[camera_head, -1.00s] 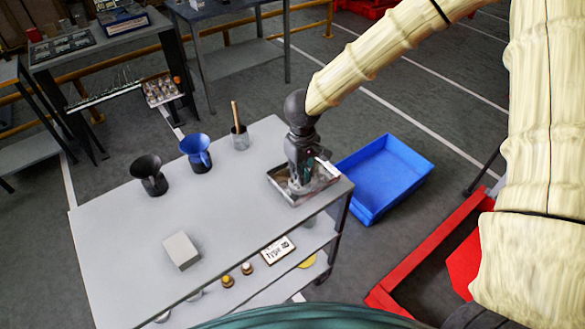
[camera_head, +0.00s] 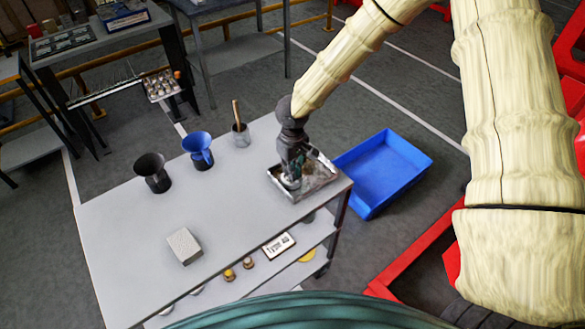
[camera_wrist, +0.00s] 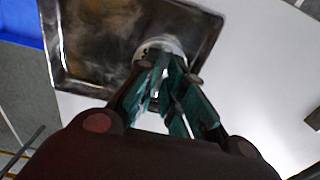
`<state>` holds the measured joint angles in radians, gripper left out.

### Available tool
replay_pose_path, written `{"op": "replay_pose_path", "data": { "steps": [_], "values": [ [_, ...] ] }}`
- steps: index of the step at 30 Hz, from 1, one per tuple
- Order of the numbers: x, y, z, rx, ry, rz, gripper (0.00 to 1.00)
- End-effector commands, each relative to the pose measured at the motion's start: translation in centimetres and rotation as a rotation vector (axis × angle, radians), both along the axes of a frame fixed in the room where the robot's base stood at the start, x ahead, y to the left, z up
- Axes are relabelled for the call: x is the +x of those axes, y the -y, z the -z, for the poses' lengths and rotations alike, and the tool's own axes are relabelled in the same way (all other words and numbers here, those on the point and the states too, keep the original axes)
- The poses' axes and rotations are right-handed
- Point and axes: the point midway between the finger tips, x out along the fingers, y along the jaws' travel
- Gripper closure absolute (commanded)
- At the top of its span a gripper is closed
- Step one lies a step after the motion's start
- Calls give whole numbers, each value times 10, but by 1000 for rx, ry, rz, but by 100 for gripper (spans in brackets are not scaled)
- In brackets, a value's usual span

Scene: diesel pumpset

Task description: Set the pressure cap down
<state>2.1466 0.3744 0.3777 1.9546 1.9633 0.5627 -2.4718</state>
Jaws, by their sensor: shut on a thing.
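My gripper (camera_head: 291,174) reaches down over a shallow metal tray (camera_head: 318,183) at the right end of the grey cart top. It is shut on the pressure cap (camera_head: 291,183), a small pale round piece low between the fingertips. In the wrist view the pressure cap (camera_wrist: 151,46) shows as a whitish rim beyond the green-padded fingers (camera_wrist: 163,82), which hide much of it. It is over the edge of the tray (camera_wrist: 75,75) that lies nearest the cart's open top. I cannot tell whether the cap touches the tray.
A black funnel jug (camera_head: 152,172), a blue funnel jug (camera_head: 199,150) and a cup with a wooden handle (camera_head: 240,135) stand along the cart's far edge. A pale block (camera_head: 184,246) lies at the front. A blue bin (camera_head: 383,170) is right of the cart. The middle of the cart top is clear.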

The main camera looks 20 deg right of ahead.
Motion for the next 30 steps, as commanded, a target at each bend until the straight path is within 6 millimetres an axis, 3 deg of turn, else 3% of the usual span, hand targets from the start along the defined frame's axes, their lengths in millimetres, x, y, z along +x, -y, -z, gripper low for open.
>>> {"op": "replay_pose_path", "data": {
  "steps": [7,9,12,24,30],
  "values": [
    [0,0,2,0,-1,-1,100],
    [0,0,3,-1,0,-1,81],
    [0,0,3,-1,0,-1,68],
    [0,0,0,-1,0,0,68],
    [0,0,-24,3,2,2,68]
  ]
}}
